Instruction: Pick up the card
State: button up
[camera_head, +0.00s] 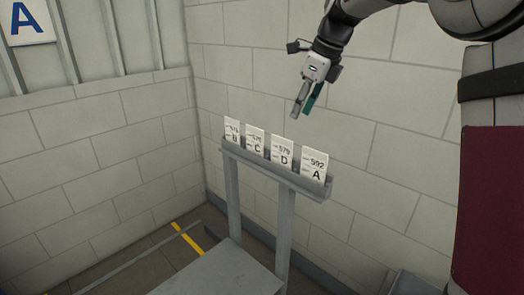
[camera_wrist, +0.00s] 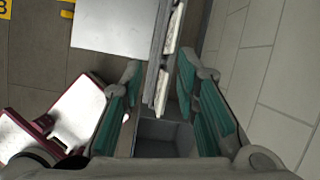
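Several white cards stand in a row in a grey rack (camera_head: 275,168): card B (camera_head: 232,129), card C (camera_head: 254,142), card D (camera_head: 283,152) and card A (camera_head: 315,166), with numbers above the letters. The task does not say which card. My gripper (camera_head: 303,108) hangs above the rack, near cards D and A, pointing down. In the wrist view my gripper (camera_wrist: 160,68) has its teal-padded fingers spread apart. A card's edge (camera_wrist: 162,92) shows between them, with another card (camera_wrist: 175,28) farther up. I see no contact with a card.
The rack stands on two grey posts above a low grey platform (camera_head: 222,270). A block wall (camera_head: 400,130) rises close behind it. A sign with a blue A (camera_head: 27,20) hangs at upper left. An open grey bin (camera_wrist: 165,138) shows below the gripper in the wrist view.

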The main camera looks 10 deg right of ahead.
aim_at(282, 142)
jog(key=w+f, duration=0.2)
jog(key=f, duration=0.2)
jog(key=w+a+f+m+p, duration=0.1)
jog(key=w+f, duration=0.2)
jog(key=f, duration=0.2)
jog(key=w+a+f+m+p, duration=0.1)
jog(key=w+f, duration=0.1)
jog(key=f, duration=0.2)
jog(key=shift+w+a+f, duration=0.2)
jog(key=shift+a+f, duration=0.05)
grip_shut()
